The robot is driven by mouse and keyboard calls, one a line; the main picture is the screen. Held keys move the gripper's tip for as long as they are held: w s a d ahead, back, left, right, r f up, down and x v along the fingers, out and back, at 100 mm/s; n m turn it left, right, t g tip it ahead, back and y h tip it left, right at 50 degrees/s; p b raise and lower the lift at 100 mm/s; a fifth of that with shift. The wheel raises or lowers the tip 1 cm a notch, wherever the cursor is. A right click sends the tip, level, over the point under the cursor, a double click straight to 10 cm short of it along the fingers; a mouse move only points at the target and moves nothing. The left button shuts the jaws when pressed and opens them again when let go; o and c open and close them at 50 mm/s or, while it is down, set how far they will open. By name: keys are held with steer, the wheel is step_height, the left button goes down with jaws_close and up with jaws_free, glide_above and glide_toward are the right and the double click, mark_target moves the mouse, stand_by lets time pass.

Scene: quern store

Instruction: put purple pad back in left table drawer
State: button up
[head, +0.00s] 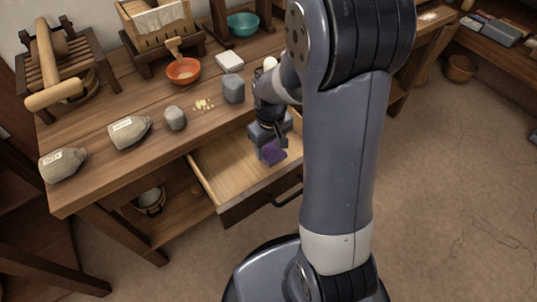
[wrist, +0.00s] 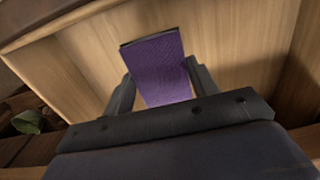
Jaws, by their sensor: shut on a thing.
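The purple pad (head: 274,153) is between the fingers of my gripper (head: 268,145), which is shut on it. In the wrist view the purple pad (wrist: 158,68) stands out beyond the two dark fingers of my gripper (wrist: 158,88). The table drawer (head: 222,172) is pulled open below the table top, and its light wooden floor is bare where I see it. The pad is over or inside the right part of the drawer; I cannot tell if it touches the floor. My arm hides the drawer's right end.
The wooden table (head: 82,122) holds labelled sacks (head: 129,132), grey stones (head: 233,89), an orange bowl (head: 183,71), a white block (head: 229,61) and a teal bowl (head: 243,24). A pot (head: 150,200) stands below.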

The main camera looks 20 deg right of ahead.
mark_target(270, 149)
steer(key=shift+f+b, duration=0.5)
steer(key=shift+f, duration=1.3)
steer(key=shift+f, duration=0.1)
steer(key=o, duration=1)
steer(key=shift+c, duration=0.2)
step_height(270, 149, up, 12)
steer(key=p, duration=0.3)
steer(key=shift+p, duration=0.4)
